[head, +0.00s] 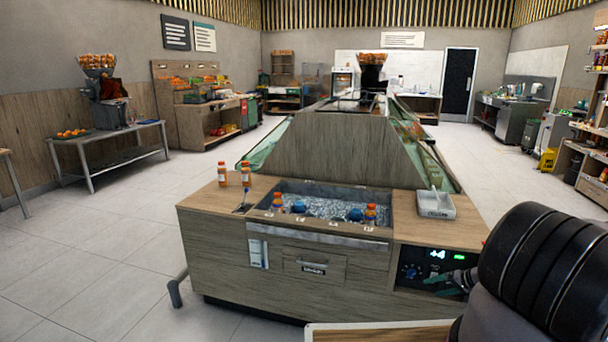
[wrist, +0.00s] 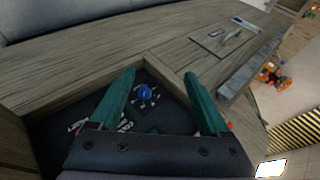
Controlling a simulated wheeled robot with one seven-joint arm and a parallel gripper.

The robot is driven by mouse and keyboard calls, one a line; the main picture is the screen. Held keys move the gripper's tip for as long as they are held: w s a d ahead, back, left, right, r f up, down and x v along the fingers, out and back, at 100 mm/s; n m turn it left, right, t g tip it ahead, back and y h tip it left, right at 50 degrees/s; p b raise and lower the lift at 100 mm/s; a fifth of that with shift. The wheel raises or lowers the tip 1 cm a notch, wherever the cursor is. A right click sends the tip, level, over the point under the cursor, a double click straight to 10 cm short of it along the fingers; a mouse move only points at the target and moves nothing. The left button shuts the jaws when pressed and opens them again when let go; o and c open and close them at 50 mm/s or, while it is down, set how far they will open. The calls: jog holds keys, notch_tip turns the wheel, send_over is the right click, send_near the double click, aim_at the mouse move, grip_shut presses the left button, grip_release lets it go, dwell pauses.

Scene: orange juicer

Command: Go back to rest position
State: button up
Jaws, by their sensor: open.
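My gripper is at the lower right of the head view (head: 440,286), in front of the black control panel (head: 418,258) in the counter's front. In the wrist view, the two green fingers of my gripper (wrist: 159,74) are spread apart with nothing held between them. The blue knob (wrist: 145,92) on the dark panel shows between the fingers, apart from both of them. It also shows as a small blue spot in the head view (head: 411,271).
The wooden counter (head: 230,212) holds an ice bin (head: 322,204) with several bottles. Two orange bottles (head: 246,176) stand at its left, and a white tray (head: 436,205) at its right. Tiled floor (head: 110,270) is clear at the left.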

jog(key=w+a+r+n+g, duration=0.2)
jog(key=w+r+n, duration=0.1)
jog(key=r, duration=1.2)
jog(key=s+a+r+g+h, duration=0.15)
jog(key=a+r, duration=0.25)
jog(key=r, duration=0.7)
jog(key=s+a+r+h, duration=0.2)
jog(key=a+r, duration=0.1)
jog(key=r, duration=0.8)
jog(key=s+a+r+g+h, duration=0.15)
jog(key=a+r, duration=0.25)
jog(key=r, duration=0.7)
jog(key=s+a+r+t+h, duration=0.1)
jog(key=s+a+r+t, duration=0.1)
jog(key=s+a+r, duration=0.4)
jog(key=s+a+r+t, duration=0.1)
jog(key=s+a+r, duration=0.1)
jog(key=s+r, duration=0.8)
jog(key=s+a+r+m+t, duration=0.1)
jog(key=s+a+r, duration=0.1)
jog(key=s, duration=0.5)
jog(key=s+a+r+m+t+y, duration=0.1)
jog(key=s+a+r, duration=0.1)
jog(key=s, duration=0.5)
jog(key=shift+s+a+r+m+t, duration=0.15)
jog(key=shift+a+r+m+t, duration=0.15)
jog(key=shift+r, duration=0.35)
